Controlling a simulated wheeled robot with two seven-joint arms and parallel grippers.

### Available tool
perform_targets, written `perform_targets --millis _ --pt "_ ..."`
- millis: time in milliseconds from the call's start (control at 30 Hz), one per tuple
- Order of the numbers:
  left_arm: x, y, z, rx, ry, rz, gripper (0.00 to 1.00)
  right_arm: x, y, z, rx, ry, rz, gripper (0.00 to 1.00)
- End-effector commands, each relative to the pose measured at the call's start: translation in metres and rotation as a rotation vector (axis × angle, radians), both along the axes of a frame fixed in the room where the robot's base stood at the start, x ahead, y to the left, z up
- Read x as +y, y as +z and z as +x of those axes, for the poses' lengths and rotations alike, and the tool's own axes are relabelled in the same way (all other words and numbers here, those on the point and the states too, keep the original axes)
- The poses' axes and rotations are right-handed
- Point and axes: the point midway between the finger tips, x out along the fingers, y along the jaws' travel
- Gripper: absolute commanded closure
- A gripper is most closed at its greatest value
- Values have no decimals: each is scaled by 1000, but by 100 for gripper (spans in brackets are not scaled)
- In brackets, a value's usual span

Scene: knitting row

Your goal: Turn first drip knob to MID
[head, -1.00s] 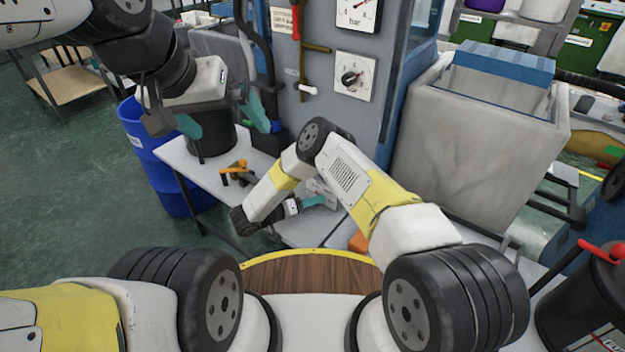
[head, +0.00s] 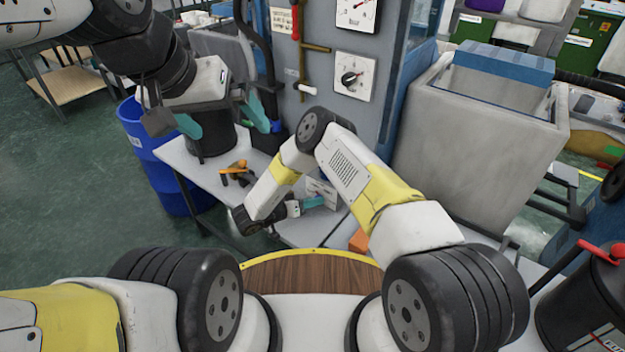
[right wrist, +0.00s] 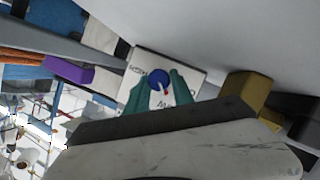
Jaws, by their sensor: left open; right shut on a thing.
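The drip knob is a round blue knob (right wrist: 158,79) on a white lettered plate (right wrist: 140,66) in the right wrist view. A small light mark shows at its lower right edge; the lettering is too small to read surely. My right gripper (right wrist: 162,88) has its two teal fingers on either side of the knob, shut on it. In the head view this gripper (head: 314,202) is beside the small white plate (head: 323,190), and the knob is mostly hidden. My left gripper (head: 226,118) is open and empty, raised over the grey table at the left.
A grey table (head: 190,160) holds a black bucket (head: 212,138) and an orange-and-black tool (head: 235,172). A blue barrel (head: 160,165) is at left, a large grey bin (head: 470,150) at right.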

Motion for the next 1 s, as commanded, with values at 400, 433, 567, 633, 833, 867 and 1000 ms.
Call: perform_targets --millis 400,433,567,633,833,867,1000 --pt "0 0 0 0 0 0 0 -2 2 -2 -226 3 311 100" --pt "0 0 0 0 0 0 0 -2 2 -3 -241 3 335 100" --pt "0 0 0 0 0 0 0 -3 2 -3 -314 3 434 100" --pt "0 0 0 0 0 0 0 -4 2 -4 -353 4 489 100" --pt "0 0 0 0 0 0 0 -5 2 -5 -463 3 641 100" --pt "0 0 0 0 0 0 0 -5 1 -5 -480 3 663 100" --pt "0 0 0 0 0 0 0 -6 1 -6 -553 2 764 100"
